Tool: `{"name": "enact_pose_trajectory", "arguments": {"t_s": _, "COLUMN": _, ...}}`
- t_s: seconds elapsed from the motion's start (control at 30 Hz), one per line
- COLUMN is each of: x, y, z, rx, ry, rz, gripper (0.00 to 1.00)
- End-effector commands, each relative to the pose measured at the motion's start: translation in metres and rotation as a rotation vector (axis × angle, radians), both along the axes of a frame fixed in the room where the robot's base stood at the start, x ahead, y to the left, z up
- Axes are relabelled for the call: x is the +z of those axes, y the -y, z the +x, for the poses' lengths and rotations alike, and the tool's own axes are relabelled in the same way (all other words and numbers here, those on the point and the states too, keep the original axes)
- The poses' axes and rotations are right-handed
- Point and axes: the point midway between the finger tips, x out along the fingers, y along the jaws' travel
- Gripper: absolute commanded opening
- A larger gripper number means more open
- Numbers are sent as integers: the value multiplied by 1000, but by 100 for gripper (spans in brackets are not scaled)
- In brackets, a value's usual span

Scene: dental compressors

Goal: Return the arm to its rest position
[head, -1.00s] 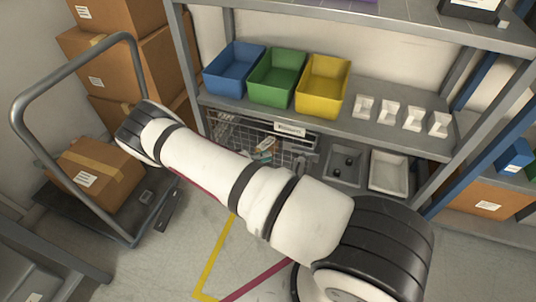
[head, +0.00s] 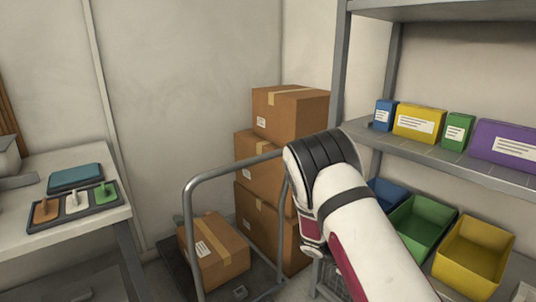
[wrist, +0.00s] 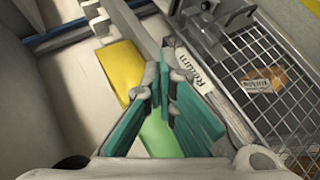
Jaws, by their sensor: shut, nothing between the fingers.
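My arm (head: 352,215) shows in the head view as a white and black limb rising from the lower right. Its black joint is in front of the shelf's left post and the stacked boxes. My gripper is not visible in the head view. In the wrist view my gripper (wrist: 165,75) has teal fingers with grey tips, close together at the tips. Nothing is held between them. Beyond it at right is a wire basket (wrist: 262,62) with a white label (wrist: 197,68) and an orange-brown labelled packet (wrist: 268,80) inside.
A shelf holds small boxes (head: 420,123) above, and green (head: 420,228) and yellow (head: 472,255) bins below. A trolley (head: 192,225) carries a carton (head: 212,250) beside stacked cartons (head: 290,115). A table (head: 60,222) at left holds a tray (head: 75,208). Yellow and green surfaces appear near the fingers.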

Motion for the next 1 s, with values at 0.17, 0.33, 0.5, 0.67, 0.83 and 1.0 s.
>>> {"name": "enact_pose_trajectory", "arguments": {"t_s": 0.17, "x": 65, "y": -9, "z": -22, "rx": -61, "ry": -17, "rz": 127, "gripper": 0}}
{"name": "enact_pose_trajectory", "arguments": {"t_s": 0.33, "x": 119, "y": -20, "z": -50, "rx": -91, "ry": -35, "rz": 254, "gripper": 0}}
{"name": "enact_pose_trajectory", "arguments": {"t_s": 0.5, "x": 167, "y": -31, "z": -85, "rx": -92, "ry": -49, "rz": 386, "gripper": 0}}
{"name": "enact_pose_trajectory", "arguments": {"t_s": 0.67, "x": 207, "y": -43, "z": -122, "rx": -69, "ry": -55, "rz": 510, "gripper": 0}}
{"name": "enact_pose_trajectory", "arguments": {"t_s": 0.83, "x": 242, "y": -57, "z": -165, "rx": -22, "ry": -55, "rz": 637, "gripper": 0}}
{"name": "enact_pose_trajectory", "arguments": {"t_s": 1.0, "x": 269, "y": -72, "z": -211, "rx": 49, "ry": -50, "rz": 755, "gripper": 0}}
